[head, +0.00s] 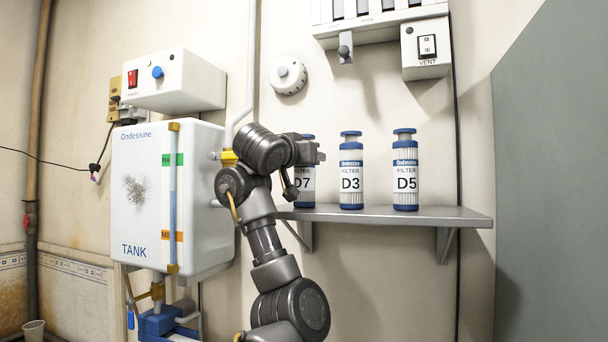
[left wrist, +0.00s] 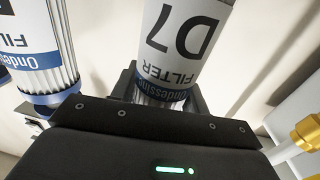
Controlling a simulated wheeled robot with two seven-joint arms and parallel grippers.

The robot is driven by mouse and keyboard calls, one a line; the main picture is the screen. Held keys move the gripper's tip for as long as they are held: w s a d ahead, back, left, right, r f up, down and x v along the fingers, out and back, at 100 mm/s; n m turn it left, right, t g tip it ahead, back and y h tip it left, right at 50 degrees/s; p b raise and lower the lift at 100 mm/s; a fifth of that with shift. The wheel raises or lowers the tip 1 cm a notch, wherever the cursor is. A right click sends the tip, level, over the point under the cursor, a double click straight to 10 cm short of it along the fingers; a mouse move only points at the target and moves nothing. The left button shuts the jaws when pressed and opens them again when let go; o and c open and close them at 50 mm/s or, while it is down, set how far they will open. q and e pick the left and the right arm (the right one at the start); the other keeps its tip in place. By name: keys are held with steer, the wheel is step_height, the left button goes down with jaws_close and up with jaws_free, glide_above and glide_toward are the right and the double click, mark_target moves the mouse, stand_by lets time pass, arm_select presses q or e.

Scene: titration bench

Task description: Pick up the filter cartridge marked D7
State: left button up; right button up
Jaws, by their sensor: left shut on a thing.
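The D7 filter cartridge (head: 306,184) is white with blue ends and stands upright at the left end of the shelf (head: 390,214). Its base appears level with the shelf top, and my arm covers part of its left side and upper body. My left gripper (head: 312,153) is at the upper part of D7. In the left wrist view, the D7 cartridge (left wrist: 182,42) appears upside down between the fingers of my left gripper (left wrist: 160,93), which is shut on it. My right gripper is in neither view.
The D3 cartridge (head: 351,172) and D5 cartridge (head: 405,172) stand to the right on the shelf. A white tank (head: 150,205) hangs left of my arm. A vent switch box (head: 425,50) is above. The shelf's right end is free.

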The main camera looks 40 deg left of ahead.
arm_select(q)
steer(key=shift+c, duration=0.2)
steer(key=shift+a+r+b, duration=0.1)
steer(key=shift+r+b, duration=0.05)
steer(key=shift+b, duration=0.15)
steer(key=shift+a+r+b, duration=0.2)
steer(key=shift+r+b, duration=0.4)
steer(key=shift+r, duration=0.5)
steer(key=s+d+r+b, duration=0.6)
steer(key=s+r, duration=0.4)
steer(key=s, duration=0.2)
steer(key=shift+s+d+r, duration=0.2)
steer(key=shift+s+d, duration=0.1)
steer(key=shift+d, duration=0.1)
